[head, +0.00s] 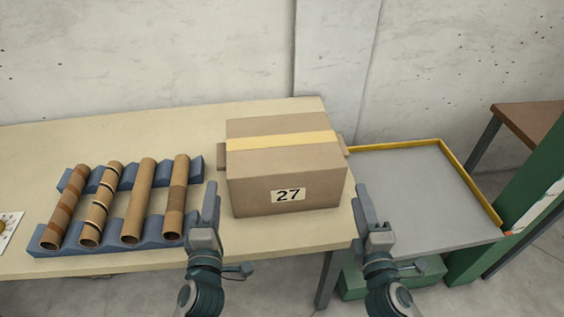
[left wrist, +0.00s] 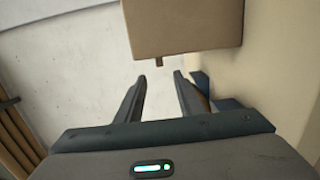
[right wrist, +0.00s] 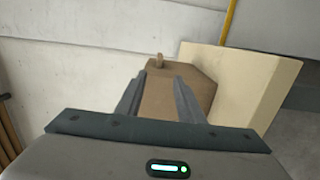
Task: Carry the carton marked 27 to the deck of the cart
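The brown carton marked 27 (head: 250,185) stands on the cream table, with a yellow tape strip on top and a small tab on each side. My left gripper (head: 210,200) is at its front left and my right gripper (head: 364,205) at its front right. Both are open and empty, apart from the carton. The left wrist view shows the carton (left wrist: 185,28) and a tab beyond the fingers (left wrist: 160,80). The right wrist view shows the carton (right wrist: 190,78) and a tab beyond the fingers (right wrist: 160,76). The cart's grey deck (head: 425,190) with a yellow rim lies right of the table.
A blue rack (head: 50,240) with several cardboard tubes (head: 145,200) sits on the table (head: 130,130) left of the carton. A wall stands behind. A green frame (head: 520,200) and a brown-topped bench (head: 535,120) are right of the cart. The visible deck is bare.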

